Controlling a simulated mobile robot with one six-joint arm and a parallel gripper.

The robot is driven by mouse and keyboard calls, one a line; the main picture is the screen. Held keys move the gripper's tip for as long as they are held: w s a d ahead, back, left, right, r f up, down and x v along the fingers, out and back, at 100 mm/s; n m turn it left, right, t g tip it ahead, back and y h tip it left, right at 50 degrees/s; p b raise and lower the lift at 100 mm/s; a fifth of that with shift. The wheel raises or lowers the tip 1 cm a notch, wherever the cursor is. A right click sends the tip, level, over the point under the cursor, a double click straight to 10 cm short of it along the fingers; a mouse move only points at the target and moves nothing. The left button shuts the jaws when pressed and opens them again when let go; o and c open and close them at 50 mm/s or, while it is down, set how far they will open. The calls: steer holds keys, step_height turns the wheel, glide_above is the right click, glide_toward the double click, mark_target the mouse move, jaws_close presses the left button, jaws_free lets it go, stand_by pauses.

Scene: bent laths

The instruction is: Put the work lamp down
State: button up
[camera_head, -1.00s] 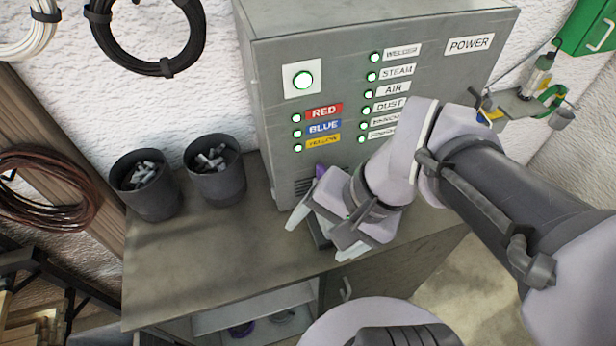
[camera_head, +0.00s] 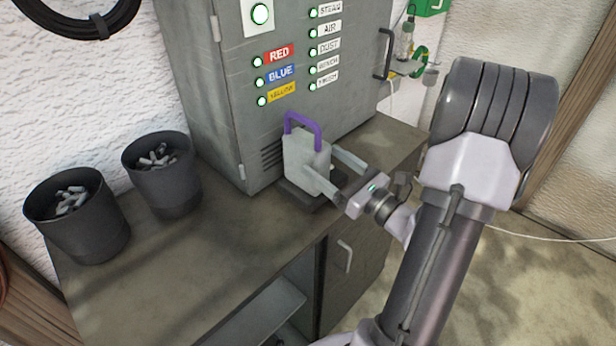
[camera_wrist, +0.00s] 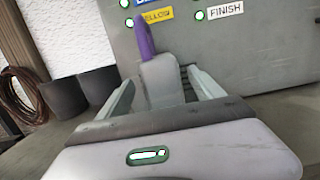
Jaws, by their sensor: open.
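The work lamp (camera_head: 303,160) has a pale grey block-like body and a purple loop handle. It stands upright on a dark flat base or pad on the workbench top (camera_head: 215,245), in front of the grey cabinet. My gripper (camera_head: 322,162) is open, low on the near right side of the lamp, with its fingers reaching along the body. In the wrist view, the lamp (camera_wrist: 162,80) is between the two spread fingers of my gripper (camera_wrist: 161,80). I cannot tell whether a finger touches it. The lamp's lower part is partly hidden there.
The grey control cabinet (camera_head: 205,95), with labelled green lights, stands close behind the lamp. Two dark bins (camera_head: 80,230) (camera_head: 170,185) with small pale pieces stand at the left. The bench top between bins and lamp is clear. Below are an open shelf and a door with a handle (camera_head: 345,257).

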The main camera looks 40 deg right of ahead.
mark_target(307, 149)
steer(key=w, duration=0.6)
steer(key=shift+w+a+r+b, duration=0.2)
steer(key=shift+w+r+b, duration=0.1)
steer(key=shift+w, duration=0.05)
steer(key=shift+s, duration=0.1)
jaws_close()
